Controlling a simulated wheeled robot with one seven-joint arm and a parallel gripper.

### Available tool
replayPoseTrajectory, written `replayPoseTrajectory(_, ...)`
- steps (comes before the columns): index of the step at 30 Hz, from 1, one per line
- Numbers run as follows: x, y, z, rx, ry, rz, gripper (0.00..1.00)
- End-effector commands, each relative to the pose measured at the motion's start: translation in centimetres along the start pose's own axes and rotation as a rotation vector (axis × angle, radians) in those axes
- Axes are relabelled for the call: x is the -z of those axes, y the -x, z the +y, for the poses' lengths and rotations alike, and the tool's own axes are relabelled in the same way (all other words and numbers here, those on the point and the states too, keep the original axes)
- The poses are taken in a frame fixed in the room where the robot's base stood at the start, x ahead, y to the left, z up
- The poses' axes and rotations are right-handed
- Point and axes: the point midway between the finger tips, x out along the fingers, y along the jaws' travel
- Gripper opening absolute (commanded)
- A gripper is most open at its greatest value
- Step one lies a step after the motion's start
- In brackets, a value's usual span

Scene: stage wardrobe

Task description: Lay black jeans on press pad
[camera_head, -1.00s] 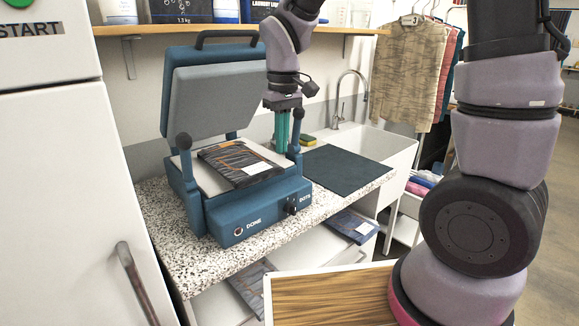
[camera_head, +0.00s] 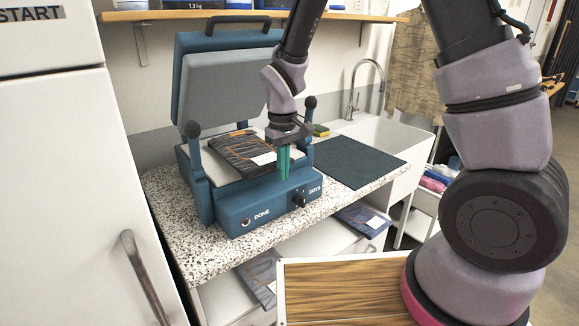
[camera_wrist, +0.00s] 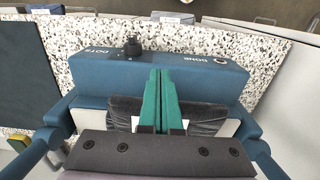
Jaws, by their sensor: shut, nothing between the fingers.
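The black jeans (camera_head: 238,149) are a folded dark bundle with orange lines and a white label. They lie on the pale press pad (camera_head: 213,171) of the blue press, whose lid (camera_head: 218,88) stands open. My gripper (camera_head: 284,175) points down with its green fingers together and empty, at the right front of the jeans and near the press's front edge. In the wrist view the closed fingers (camera_wrist: 158,100) hide the middle of the jeans (camera_wrist: 203,113). Whether the fingertips touch the jeans or press cannot be told.
The press has DONE and DOTS marks and a black knob (camera_head: 299,198). A dark mat (camera_head: 348,161) lies right of it on the speckled counter (camera_head: 187,223), before a sink (camera_head: 394,142). Folded garments (camera_head: 362,219) lie below. A white cabinet (camera_head: 75,180) stands at left.

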Motion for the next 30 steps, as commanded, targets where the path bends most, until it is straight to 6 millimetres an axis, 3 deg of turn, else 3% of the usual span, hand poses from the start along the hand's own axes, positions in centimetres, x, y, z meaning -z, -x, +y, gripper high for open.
replayPoseTrajectory(5, 1.1, 0.0, 0.0, 0.000, 0.001, 0.001, 0.00)
replayPoseTrajectory(16, 1.3, 0.1, 0.0, 0.000, 0.001, 0.001, 0.00)
replayPoseTrajectory(22, 3.6, 0.0, 0.1, 0.000, -0.001, 0.000, 0.00)
replayPoseTrajectory(30, 3.7, 0.0, 0.0, 0.000, 0.000, -0.001, 0.00)
